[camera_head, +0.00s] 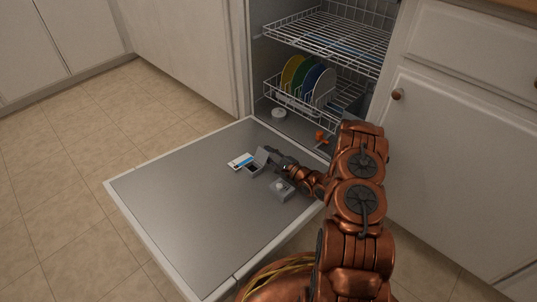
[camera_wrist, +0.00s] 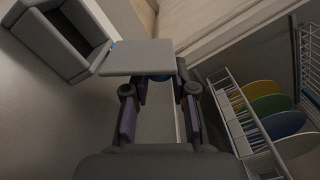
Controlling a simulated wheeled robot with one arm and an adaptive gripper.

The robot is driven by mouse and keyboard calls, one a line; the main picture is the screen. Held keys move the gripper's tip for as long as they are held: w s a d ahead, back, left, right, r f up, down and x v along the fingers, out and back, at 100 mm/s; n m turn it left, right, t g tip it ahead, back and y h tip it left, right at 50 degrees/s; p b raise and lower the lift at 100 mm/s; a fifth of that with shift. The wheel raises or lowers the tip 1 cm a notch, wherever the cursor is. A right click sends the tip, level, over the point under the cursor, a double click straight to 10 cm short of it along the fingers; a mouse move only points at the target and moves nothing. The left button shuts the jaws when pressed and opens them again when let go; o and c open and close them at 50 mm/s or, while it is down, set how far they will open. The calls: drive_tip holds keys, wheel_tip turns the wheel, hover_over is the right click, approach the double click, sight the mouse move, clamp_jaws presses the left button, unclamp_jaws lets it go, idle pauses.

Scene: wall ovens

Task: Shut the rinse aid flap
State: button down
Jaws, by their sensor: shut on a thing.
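A small grey flap (camera_head: 261,155) stands open on a grey dispenser box (camera_head: 255,170) on the inner face of the lowered dishwasher door (camera_head: 180,210). In the wrist view, the flap (camera_wrist: 137,57) lies across my fingertips, beside the dispenser's dark open recess (camera_wrist: 80,25). My gripper (camera_head: 272,157) reaches the flap from the right. In the wrist view, the gripper (camera_wrist: 160,90) has its two fingers apart at the flap's near edge, closed on it; the exact contact is partly hidden by the flap.
A second grey block with a round knob (camera_head: 282,187) sits close below my wrist. A white and blue piece (camera_head: 240,161) lies left of the flap. The lower rack (camera_head: 290,98) holds several plates. An orange item (camera_head: 320,136) lies near the tub's front. The door's left part is clear.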

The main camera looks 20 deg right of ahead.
sight(263, 158)
drive_tip(key=shift+r, duration=0.1)
drive_tip(key=p, duration=0.1)
drive_tip(key=n+p, duration=0.1)
drive_tip(key=shift+s+a+r+p, duration=0.2)
drive_tip(key=shift+r+p, duration=0.1)
drive_tip(key=shift+r, duration=0.1)
drive_tip(key=n+p, duration=0.1)
drive_tip(key=r+n+p, duration=0.1)
drive_tip(key=p, duration=0.1)
drive_tip(key=shift+a+n, duration=0.3)
drive_tip(key=shift+n, duration=0.1)
drive_tip(key=n+p, duration=0.1)
drive_tip(key=a+n+p, duration=0.1)
drive_tip(key=n+p, duration=0.1)
drive_tip(key=shift+s+a+r+n+p, duration=0.15)
drive_tip(key=shift+s+r+n+p, duration=0.15)
drive_tip(key=shift+r+n+p, duration=0.1)
drive_tip(key=shift+s+a+n+p, duration=0.1)
drive_tip(key=shift+a+n+p, duration=0.15)
drive_tip(key=shift+n+p, duration=0.35)
drive_tip(key=shift+f+n, duration=0.1)
drive_tip(key=shift+n, duration=0.2)
drive_tip(key=c, duration=1)
unclamp_jaws()
